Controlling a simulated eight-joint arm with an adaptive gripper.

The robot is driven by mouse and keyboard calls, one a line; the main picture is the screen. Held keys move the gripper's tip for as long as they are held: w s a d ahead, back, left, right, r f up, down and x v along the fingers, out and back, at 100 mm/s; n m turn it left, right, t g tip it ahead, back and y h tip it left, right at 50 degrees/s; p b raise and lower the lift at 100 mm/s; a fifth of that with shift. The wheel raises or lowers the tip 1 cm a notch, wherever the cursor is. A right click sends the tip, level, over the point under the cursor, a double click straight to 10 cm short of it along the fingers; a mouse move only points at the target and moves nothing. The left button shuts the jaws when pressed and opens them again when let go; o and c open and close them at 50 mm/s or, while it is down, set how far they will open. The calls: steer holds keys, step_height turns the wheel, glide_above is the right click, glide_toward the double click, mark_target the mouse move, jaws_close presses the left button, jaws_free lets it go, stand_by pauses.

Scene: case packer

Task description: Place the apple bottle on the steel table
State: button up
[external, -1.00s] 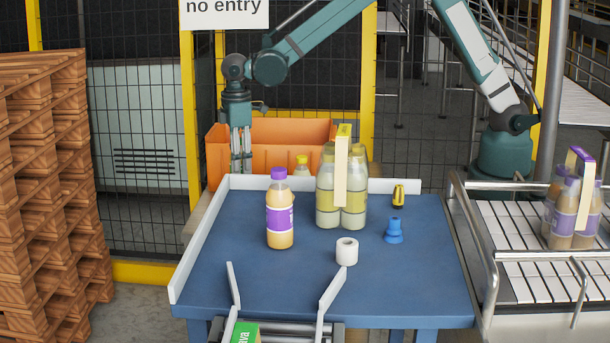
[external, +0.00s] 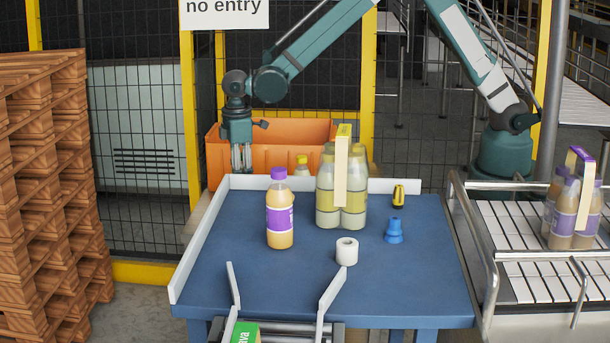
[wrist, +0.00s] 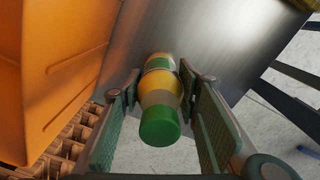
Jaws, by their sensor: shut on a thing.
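In the wrist view, a bottle (wrist: 158,92) with a green cap, yellow contents and a green-and-white label is between the two fingers of my gripper (wrist: 161,115); I take it as the apple bottle. My gripper is shut on it. The grey steel table (wrist: 215,35) lies beyond it; I cannot tell whether the base touches the steel. In the external view my gripper (external: 241,158) points down behind the blue table's back left corner, its tips and the bottle hidden by the white rim.
An orange crate (external: 285,150) stands close beside my gripper and fills the left of the wrist view (wrist: 60,60). A purple-capped bottle (external: 280,215), a bottle pack (external: 328,205), a white roll (external: 347,252) and a blue suction cup (external: 394,232) stand on the blue table (external: 400,285).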

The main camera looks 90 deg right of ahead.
steer(key=shift+f, duration=0.15)
steer(key=o, duration=1.1)
steer(key=shift+c, duration=0.2)
step_height(320, 180, up, 12)
steer(key=shift+r, duration=0.2)
stand_by(0.7)
